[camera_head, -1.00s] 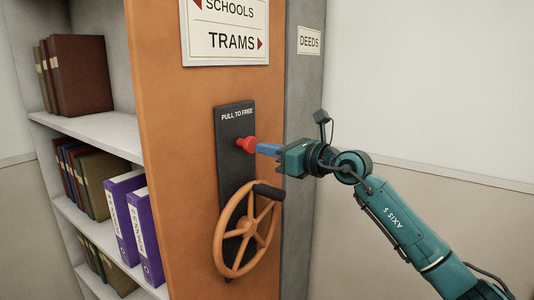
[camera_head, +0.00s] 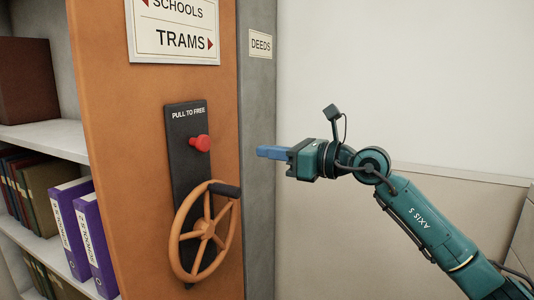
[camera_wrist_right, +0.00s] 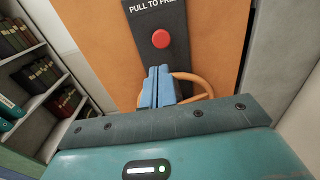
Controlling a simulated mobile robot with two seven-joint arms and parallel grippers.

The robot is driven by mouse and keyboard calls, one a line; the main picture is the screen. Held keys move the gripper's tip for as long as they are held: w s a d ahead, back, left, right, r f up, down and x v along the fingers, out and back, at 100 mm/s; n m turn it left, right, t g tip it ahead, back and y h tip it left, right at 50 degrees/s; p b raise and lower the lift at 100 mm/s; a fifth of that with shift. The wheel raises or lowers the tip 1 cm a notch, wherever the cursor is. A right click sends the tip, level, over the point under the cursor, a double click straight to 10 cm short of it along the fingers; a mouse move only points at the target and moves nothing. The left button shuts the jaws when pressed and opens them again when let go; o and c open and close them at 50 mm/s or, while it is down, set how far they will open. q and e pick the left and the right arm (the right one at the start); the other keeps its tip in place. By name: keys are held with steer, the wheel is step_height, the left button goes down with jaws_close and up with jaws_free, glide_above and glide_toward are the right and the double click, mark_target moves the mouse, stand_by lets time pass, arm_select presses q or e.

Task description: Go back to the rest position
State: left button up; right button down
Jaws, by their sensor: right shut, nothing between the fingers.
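My right gripper (camera_head: 262,152) has blue fingers and a teal arm coming in from the right. It is shut with nothing between its fingers, and the fingers also show closed together in the right wrist view (camera_wrist_right: 160,78). It hangs in the air to the right of the red knob (camera_head: 200,143), apart from it. In the right wrist view the red knob (camera_wrist_right: 161,39) lies just beyond the fingertips. The knob sits on a black plate (camera_head: 186,115) marked PULL TO FREE. My left gripper is not in view.
An orange handwheel (camera_head: 203,236) with a black handle is on the orange shelf end panel (camera_head: 130,200). Shelves on the left hold books and purple binders (camera_head: 92,245). A grey panel carries a DEEDS label (camera_head: 260,44). Bare wall (camera_head: 420,90) lies behind my arm.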

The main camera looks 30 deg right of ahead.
steer(key=s+a+f+m+t+p, duration=0.1)
steer(key=s+a+f+m+t, duration=0.2)
steer(key=f+m, duration=0.7)
steer(key=s+a+f+m+p, duration=0.2)
steer(key=a+f+m, duration=0.4)
steer(key=f+m, duration=0.3)
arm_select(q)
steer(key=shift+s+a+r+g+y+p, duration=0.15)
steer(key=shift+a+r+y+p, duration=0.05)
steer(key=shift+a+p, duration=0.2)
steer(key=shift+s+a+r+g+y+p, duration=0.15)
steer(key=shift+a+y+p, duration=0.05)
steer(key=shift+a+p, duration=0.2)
arm_select(e)
steer(key=s+a+f+m+g+h, duration=0.1)
steer(key=s+f+m+g+h, duration=0.2)
steer(key=s+f+m, duration=0.7)
steer(key=s+a+f+m+g+h, duration=0.2)
steer(key=s+f+m+g+h, duration=0.1)
steer(key=s+f+m, duration=0.8)
step_height(320, 180, down, 5)
steer(key=shift+a+r+g+h, duration=0.1)
steer(key=shift+a+g+h, duration=0.15)
steer(key=shift+g+h, duration=0.2)
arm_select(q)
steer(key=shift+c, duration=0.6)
arm_select(e)
steer(key=shift+w, duration=0.1)
